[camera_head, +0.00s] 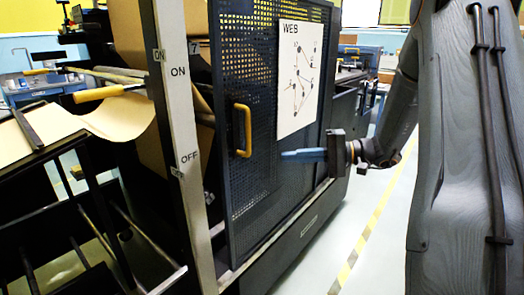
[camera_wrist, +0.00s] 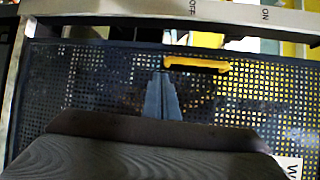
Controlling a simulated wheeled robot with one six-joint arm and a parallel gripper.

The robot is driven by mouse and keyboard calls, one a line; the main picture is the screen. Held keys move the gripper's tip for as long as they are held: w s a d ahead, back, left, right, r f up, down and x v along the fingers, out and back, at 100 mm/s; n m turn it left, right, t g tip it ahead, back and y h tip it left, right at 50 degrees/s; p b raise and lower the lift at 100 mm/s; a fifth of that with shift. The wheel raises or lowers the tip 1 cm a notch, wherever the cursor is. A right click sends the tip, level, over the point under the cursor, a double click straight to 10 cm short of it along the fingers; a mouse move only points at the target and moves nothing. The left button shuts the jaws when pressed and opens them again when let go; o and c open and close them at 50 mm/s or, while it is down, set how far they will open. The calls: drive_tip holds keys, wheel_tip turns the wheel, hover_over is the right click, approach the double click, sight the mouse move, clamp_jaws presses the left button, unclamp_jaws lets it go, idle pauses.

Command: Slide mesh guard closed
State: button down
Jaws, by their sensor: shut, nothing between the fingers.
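The mesh guard (camera_head: 262,180) is a dark perforated panel on the machine's side, with a white WEB diagram sheet (camera_head: 302,75) on it. Its yellow handle (camera_head: 243,130) is a vertical bar near the panel's left edge. My gripper (camera_head: 284,155) is shut and empty, with its blue-grey fingers pointing left toward the panel, to the right of and a little below the handle. In the wrist view the mesh guard (camera_wrist: 90,85) spans the picture, and the shut fingers (camera_wrist: 160,80) point at the yellow handle (camera_wrist: 196,64). Whether the fingertips touch it I cannot tell.
A pale post (camera_head: 175,130) marked ON and OFF stands left of the guard. Brown kraft paper (camera_head: 120,115) and dark frame bars lie further left. A yellow-black floor stripe (camera_head: 362,235) runs along the clear floor at right.

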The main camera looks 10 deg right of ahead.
drive_tip(key=w+d+r+t, duration=0.1)
drive_tip(key=w+d+t, duration=0.1)
drive_tip(key=d, duration=0.1)
drive_tip(key=w+a+p, duration=0.2)
drive_tip(key=a+p, duration=0.1)
drive_tip(key=a, duration=0.8)
drive_tip(key=shift+r+y, duration=0.3)
